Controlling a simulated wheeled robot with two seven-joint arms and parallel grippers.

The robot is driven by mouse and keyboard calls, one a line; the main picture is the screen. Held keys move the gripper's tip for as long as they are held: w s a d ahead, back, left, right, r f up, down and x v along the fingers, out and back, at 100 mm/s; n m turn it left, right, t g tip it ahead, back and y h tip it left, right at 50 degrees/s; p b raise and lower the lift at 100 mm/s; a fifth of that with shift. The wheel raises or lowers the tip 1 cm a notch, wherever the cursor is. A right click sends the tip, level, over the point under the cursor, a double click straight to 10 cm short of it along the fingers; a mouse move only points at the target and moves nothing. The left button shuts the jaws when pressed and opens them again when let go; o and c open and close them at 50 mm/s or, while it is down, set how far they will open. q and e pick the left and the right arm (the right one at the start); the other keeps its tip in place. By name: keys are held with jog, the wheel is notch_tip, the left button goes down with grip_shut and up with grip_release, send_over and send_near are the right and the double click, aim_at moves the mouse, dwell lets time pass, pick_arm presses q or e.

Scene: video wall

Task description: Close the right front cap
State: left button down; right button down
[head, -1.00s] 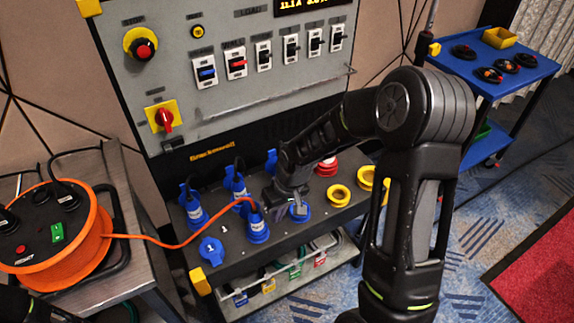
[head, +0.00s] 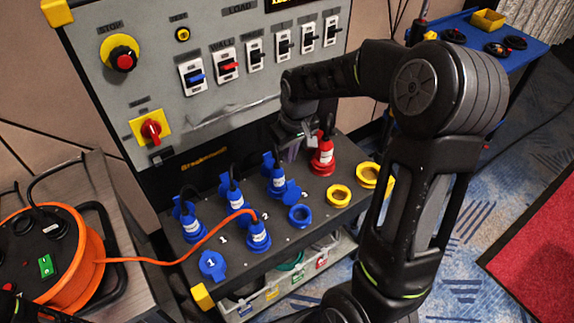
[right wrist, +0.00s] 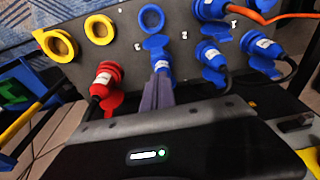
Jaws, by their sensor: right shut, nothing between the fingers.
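The right front blue socket (head: 300,215) shows as an open ring on the dark sloping panel. Its blue cap (head: 293,192) stands open behind it. In the right wrist view the ring (right wrist: 151,18) and the cap (right wrist: 155,42) show beyond my fingers. My right gripper (head: 303,141) is shut and empty, above and behind the cap, between the back blue plug (head: 277,182) and the red plug (head: 322,158). In the right wrist view its fingertips (right wrist: 158,82) overlap the back blue plug (right wrist: 163,64); I cannot tell whether they touch. My left gripper is not in view.
A front blue plug (head: 258,236) with an orange cable sits left of the open socket. A blue cap (head: 212,265) marked 1 is farther left. Yellow rings (head: 339,195) lie to the right. The upright switch panel (head: 222,110) rises behind. An orange cable reel (head: 85,265) stands at left.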

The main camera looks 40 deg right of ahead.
jog(key=p, duration=0.1)
send_over(291, 192)
jog(key=w, duration=0.3)
notch_tip(291, 192, down, 9)
jog(key=shift+s+d+f, duration=0.15)
jog(key=shift+s+f, duration=0.05)
jog(key=shift+f, duration=0.1)
